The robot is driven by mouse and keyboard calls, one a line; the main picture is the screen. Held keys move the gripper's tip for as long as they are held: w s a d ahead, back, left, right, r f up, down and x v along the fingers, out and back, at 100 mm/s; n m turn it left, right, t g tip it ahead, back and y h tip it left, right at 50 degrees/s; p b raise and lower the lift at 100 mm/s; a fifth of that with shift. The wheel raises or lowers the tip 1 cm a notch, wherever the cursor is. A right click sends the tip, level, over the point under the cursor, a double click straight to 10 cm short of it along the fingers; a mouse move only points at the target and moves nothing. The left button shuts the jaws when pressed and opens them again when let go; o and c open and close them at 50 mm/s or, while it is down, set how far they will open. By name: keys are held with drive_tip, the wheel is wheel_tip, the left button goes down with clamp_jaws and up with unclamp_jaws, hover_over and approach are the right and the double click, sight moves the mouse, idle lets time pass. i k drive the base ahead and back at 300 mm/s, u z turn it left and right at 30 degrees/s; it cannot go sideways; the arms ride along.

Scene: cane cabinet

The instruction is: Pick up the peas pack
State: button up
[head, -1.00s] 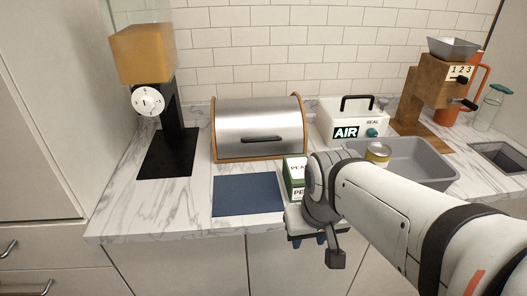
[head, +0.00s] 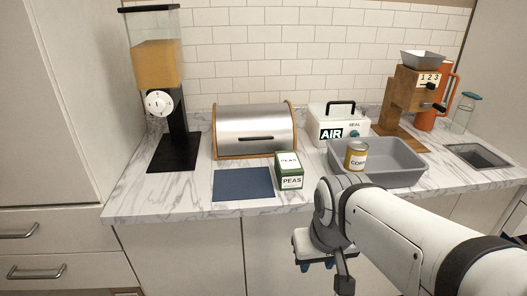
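The peas pack (head: 289,171) is a green and white box labelled PEAS. It stands upright on the marble counter, just right of the blue mat and in front of the bread box. My gripper (head: 317,265) is in front of the counter, lower in the picture than its front edge and apart from the pack. Its two blue fingertips show with a gap between them, and I see nothing held. The arm comes in from the lower right and hides part of the counter edge.
A blue mat (head: 243,184) lies left of the pack, with a metal bread box (head: 256,127) behind. A grey bin (head: 400,177) with a CORN can (head: 356,155) stands at right. A white AIR box (head: 338,127), grinder (head: 402,95) and dispenser (head: 157,68) stand farther back.

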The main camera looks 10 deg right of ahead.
sight(289, 171)
drive_tip(key=z, duration=0.05)
drive_tip(key=i, duration=0.9)
drive_tip(key=u, duration=0.05)
